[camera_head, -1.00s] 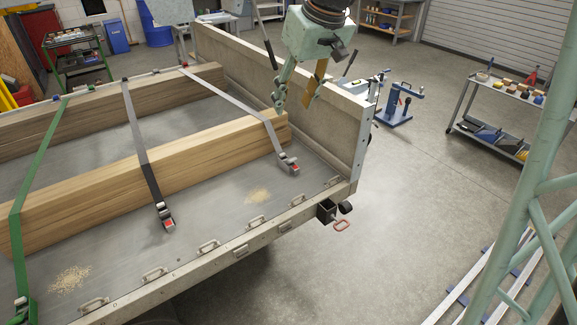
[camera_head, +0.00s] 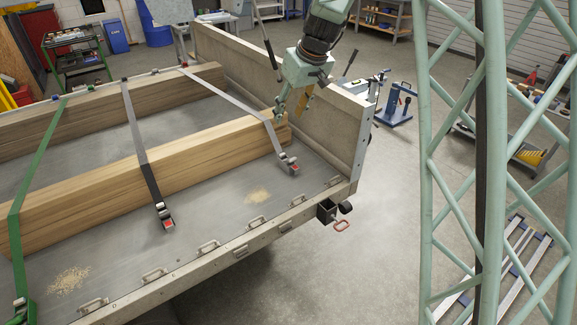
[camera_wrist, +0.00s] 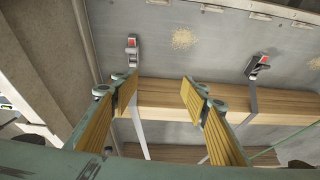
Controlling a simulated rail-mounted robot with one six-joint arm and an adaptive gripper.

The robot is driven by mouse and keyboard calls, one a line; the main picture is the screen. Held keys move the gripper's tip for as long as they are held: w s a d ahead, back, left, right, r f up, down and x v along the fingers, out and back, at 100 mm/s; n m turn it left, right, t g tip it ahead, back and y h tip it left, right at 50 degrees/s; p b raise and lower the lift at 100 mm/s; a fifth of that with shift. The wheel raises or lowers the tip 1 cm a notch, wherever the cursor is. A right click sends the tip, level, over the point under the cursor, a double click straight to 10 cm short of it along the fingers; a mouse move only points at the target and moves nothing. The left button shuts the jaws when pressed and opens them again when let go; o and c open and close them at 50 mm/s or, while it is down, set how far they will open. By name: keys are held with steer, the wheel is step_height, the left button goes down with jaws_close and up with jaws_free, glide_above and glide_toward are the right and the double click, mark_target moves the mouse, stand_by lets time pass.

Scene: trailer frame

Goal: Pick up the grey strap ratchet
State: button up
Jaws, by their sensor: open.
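The light grey strap (camera_head: 225,95) runs over the timber beams on the trailer bed. Its ratchet (camera_head: 288,163), grey with a red mark, lies on the bed in front of the near beam's right end. In the wrist view this ratchet (camera_wrist: 131,52) is at upper left, just beyond the left fingertip. My gripper (camera_head: 289,114) points down by the near beam's right end, behind the ratchet as the head view sees it. In the wrist view its fingers (camera_wrist: 158,84) are wide apart with nothing between them but the beam and bed below.
A darker strap's ratchet (camera_head: 165,215) lies further left, and also shows in the wrist view (camera_wrist: 258,66). A green strap (camera_head: 18,250) is at far left. The near beam (camera_head: 120,175) and the headboard wall (camera_head: 310,85) flank the gripper. Bed around the ratchet is bare.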

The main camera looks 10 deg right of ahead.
steer(key=w+d+f, duration=0.2)
steer(key=w+f, duration=0.5)
steer(key=f, duration=0.4)
steer(key=w+d+f, duration=0.3)
steer(key=w+f, duration=0.3)
steer(key=f, duration=0.6)
steer(key=shift+w+d+n, duration=0.2)
steer(key=shift+w+n, duration=0.15)
steer(key=shift+n, duration=0.05)
steer(key=shift+f, duration=0.1)
glide_above(289, 166)
steer(key=w+d, duration=0.1)
steer(key=shift+w+f+b, duration=0.2)
steer(key=shift+f+b, duration=0.2)
steer(key=shift+f, duration=3.05)
steer(key=shift+w+f, duration=0.15)
steer(key=shift+f, duration=0.25)
steer(key=shift+a+f, duration=0.1)
steer(key=shift+w+x, duration=0.1)
steer(key=shift+x, duration=1.2)
steer(key=shift+w+x, duration=0.15)
steer(key=shift+x, duration=1.1)
